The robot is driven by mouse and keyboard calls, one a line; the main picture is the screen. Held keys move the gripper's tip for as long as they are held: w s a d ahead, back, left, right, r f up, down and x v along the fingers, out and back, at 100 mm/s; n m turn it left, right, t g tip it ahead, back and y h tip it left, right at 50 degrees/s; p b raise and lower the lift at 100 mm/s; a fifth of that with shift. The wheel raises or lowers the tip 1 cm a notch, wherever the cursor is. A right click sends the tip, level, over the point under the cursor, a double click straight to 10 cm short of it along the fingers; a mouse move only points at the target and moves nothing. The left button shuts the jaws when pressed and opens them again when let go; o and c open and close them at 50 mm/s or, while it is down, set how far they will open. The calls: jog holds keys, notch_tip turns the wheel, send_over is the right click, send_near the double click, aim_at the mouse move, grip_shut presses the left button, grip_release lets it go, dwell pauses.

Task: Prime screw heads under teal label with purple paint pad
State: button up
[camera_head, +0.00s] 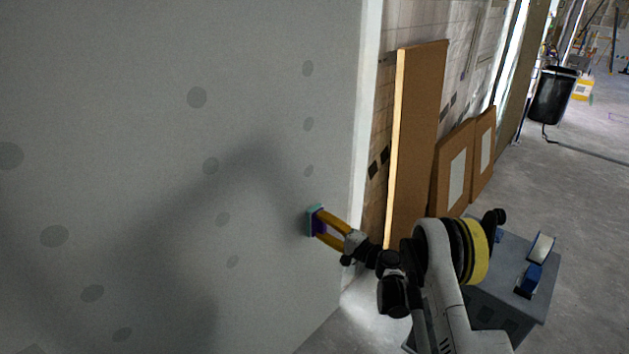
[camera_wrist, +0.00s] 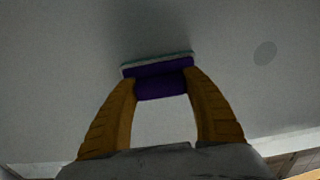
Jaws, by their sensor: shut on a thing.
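My gripper (camera_head: 322,224) is shut on a purple paint pad (camera_head: 319,218) with a pale teal edge, close to the right side of a large grey panel (camera_head: 110,60). In the wrist view the purple pad (camera_wrist: 160,88) sits between my two yellow-brown fingers, its pale teal face turned to the panel. It is at or very near the surface; I cannot tell if it touches. Several darker grey round spots mark the panel, one above the pad (camera_head: 308,143) and one to its left (camera_head: 223,219). The screw heads themselves and a separate teal label cannot be made out.
Brown boards (camera_head: 418,130) lean on a tiled wall right of the panel's pale edge (camera_head: 366,100). A black bin (camera_head: 553,95) stands far back. Open concrete floor lies at right.

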jog(key=shift+x, duration=0.85)
dwell(1.4)
jog(key=shift+r+p, duration=6.25)
jog(key=shift+r, duration=8.05)
jog(key=shift+r+p, duration=5.6)
jog(key=shift+r, duration=5.65)
